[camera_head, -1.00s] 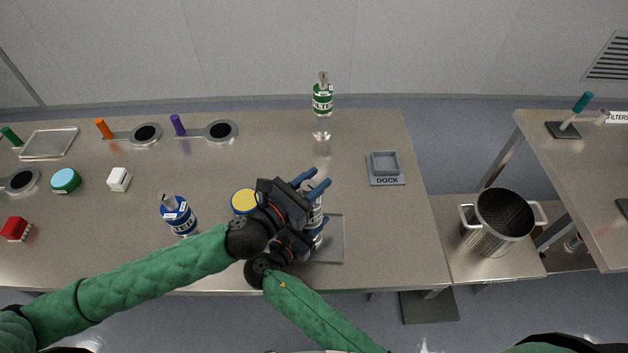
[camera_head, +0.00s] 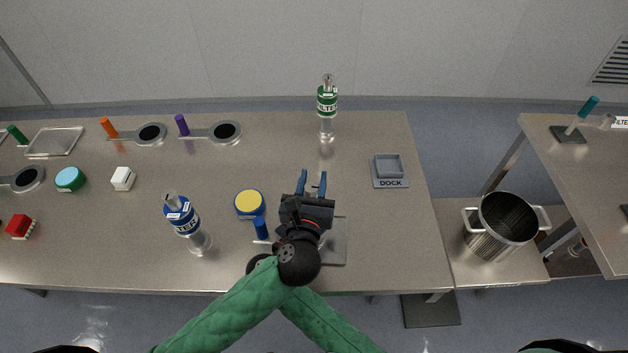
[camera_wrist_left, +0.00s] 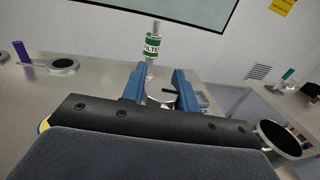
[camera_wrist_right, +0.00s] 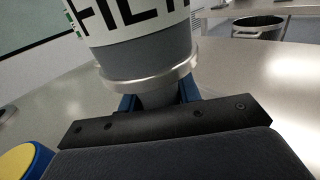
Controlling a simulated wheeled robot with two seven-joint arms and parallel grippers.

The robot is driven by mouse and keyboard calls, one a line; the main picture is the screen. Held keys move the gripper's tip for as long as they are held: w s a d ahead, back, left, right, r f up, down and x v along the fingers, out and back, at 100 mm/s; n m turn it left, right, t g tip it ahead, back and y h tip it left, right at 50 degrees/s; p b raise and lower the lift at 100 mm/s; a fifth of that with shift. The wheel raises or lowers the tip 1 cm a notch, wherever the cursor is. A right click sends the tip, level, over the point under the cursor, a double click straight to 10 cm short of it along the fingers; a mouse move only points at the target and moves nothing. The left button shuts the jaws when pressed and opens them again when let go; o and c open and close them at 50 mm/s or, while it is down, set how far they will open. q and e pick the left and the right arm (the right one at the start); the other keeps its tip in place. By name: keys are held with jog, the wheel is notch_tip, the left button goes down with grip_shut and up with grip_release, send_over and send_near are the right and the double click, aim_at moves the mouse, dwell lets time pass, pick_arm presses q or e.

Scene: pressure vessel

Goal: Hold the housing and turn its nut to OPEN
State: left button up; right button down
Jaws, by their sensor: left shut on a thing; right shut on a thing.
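My left gripper (camera_head: 312,184) points away from me over the housing and hides most of it in the head view. In the left wrist view, its blue fingers are shut on the nut (camera_wrist_left: 160,97), a pale metal round part with a dark bar across it. In the right wrist view, my right gripper (camera_wrist_right: 160,102) is shut on the grey lower part of the housing (camera_wrist_right: 150,50), below its white label with large dark letters. The housing appears upright there. My right gripper is mostly hidden under the left in the head view. An OPEN mark is not readable.
A grey plate (camera_head: 336,250) lies beneath the grippers. A yellow-topped blue jar (camera_head: 248,204) and a blue handle (camera_head: 260,229) stand close left. A blue-labelled bottle (camera_head: 182,216) stands farther left, a green-labelled one (camera_head: 327,101) behind. The dock (camera_head: 389,171) is right, with clear bench between.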

pick_arm(q)
jog(key=shift+a+n+y, duration=0.1)
jog(key=shift+n+y, duration=0.4)
jog(key=shift+y, duration=0.3)
jog(key=o, duration=1)
jog(key=s, duration=1.2)
jog(key=shift+a, duration=0.4)
pick_arm(e)
jog(key=c, duration=0.9)
grip_release()
